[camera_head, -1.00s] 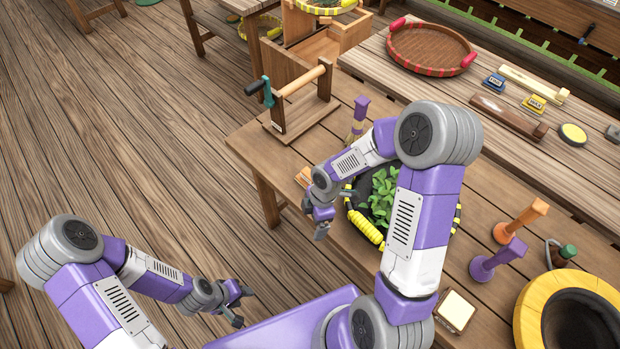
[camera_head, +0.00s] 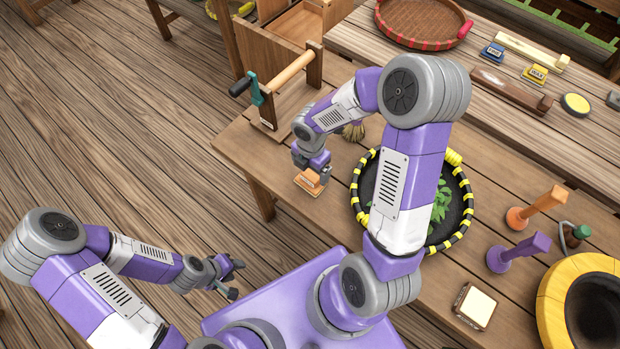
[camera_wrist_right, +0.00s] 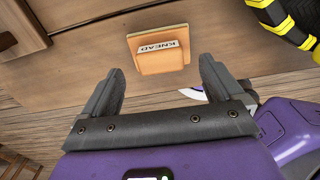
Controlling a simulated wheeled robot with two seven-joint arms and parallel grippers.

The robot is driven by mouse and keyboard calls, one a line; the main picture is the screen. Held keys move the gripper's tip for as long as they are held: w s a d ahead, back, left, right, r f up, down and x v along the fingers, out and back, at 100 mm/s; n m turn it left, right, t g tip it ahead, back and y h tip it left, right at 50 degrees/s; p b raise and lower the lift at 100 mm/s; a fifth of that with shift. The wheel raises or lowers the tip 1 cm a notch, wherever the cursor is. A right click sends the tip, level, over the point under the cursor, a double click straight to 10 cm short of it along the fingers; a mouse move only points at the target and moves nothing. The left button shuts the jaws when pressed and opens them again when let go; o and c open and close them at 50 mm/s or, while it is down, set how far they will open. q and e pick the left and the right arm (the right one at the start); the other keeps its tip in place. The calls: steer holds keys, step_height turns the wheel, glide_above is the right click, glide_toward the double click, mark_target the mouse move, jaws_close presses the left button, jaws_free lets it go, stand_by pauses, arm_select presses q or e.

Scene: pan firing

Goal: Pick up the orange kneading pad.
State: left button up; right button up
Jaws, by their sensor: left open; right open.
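The orange kneading pad (camera_head: 310,181) lies on the wooden table near its left end. In the right wrist view the pad (camera_wrist_right: 160,58) shows a white label reading "KNEAD". My right gripper (camera_head: 315,172) is right at the pad in the head view and partly covers it. In the wrist view the open fingers of my right gripper (camera_wrist_right: 163,80) point toward the pad, which sits just beyond the tips and between their lines. Nothing is between the fingers. My left gripper (camera_head: 235,278) is open and empty, low at the left, away from the table.
A black pan with a yellow-striped rim (camera_head: 467,206) holding green leaves stands right of the pad. A wooden roller stand (camera_head: 290,75) and a brush (camera_head: 354,131) are behind.

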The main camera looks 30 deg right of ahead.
mark_target(311, 175)
step_height(311, 175, down, 4)
steer(key=shift+f+b, duration=0.15)
steer(key=shift+b, duration=0.5)
steer(key=shift+c, duration=0.2)
steer(key=c, duration=1.5)
step_height(311, 175, up, 10)
steer(key=p, duration=0.3)
